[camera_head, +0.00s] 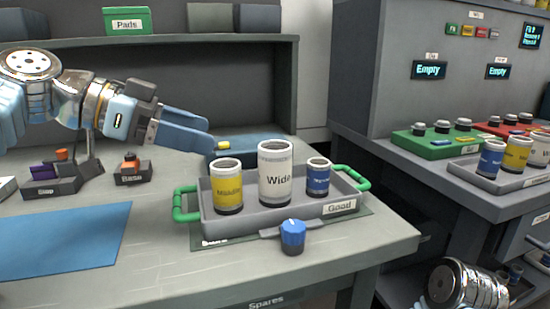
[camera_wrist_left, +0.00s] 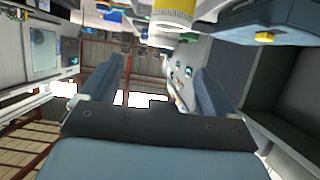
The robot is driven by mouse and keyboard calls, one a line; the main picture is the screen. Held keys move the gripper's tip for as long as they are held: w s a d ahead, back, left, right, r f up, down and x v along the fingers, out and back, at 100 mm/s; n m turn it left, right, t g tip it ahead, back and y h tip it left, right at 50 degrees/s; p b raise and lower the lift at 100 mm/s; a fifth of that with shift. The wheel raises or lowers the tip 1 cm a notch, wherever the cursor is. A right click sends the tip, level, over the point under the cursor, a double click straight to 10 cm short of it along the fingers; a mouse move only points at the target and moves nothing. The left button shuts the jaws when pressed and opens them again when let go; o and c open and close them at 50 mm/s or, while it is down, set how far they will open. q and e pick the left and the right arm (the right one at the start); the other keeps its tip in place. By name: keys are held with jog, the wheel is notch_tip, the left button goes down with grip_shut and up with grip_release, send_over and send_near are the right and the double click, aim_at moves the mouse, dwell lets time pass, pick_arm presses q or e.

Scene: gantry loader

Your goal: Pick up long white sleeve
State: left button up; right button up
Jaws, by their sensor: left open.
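A tall white sleeve (camera_head: 275,188) marked "Wide" stands upright in the grey tray (camera_head: 337,212) marked "Good". A shorter yellow-banded sleeve (camera_head: 228,190) stands to its left and a blue-banded sleeve (camera_head: 318,178) to its right. In the left wrist view, both fingers of the left gripper (camera_wrist_left: 158,68) are spread. A yellow-banded sleeve (camera_wrist_left: 173,12) is cut off by the top edge there. My right gripper is out of view.
A blue-capped knob (camera_head: 292,236) stands at the tray's front. Green handles (camera_head: 185,206) rise at its ends. A blue block (camera_head: 240,146) lies behind. A blue mat (camera_head: 65,240) is clear at left. Another tray (camera_head: 510,180) with sleeves stands on the right bench.

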aim_at(261, 148)
pick_arm(q)
jog(key=p+x, duration=0.1)
jog(key=x, duration=0.3)
jog(key=p+x, duration=0.2)
jog(key=x, duration=0.3)
jog(key=p+x, duration=0.1)
jog(key=x, duration=0.3)
jog(key=shift+w+d+r+p, duration=0.1)
jog(key=shift+w+p, duration=0.25)
jog(key=shift+p, duration=0.05)
jog(key=shift+w+d+f, duration=0.1)
jog(key=shift+d+f, duration=0.15)
jog(key=c, duration=1.5)
jog(key=shift+r, duration=0.15)
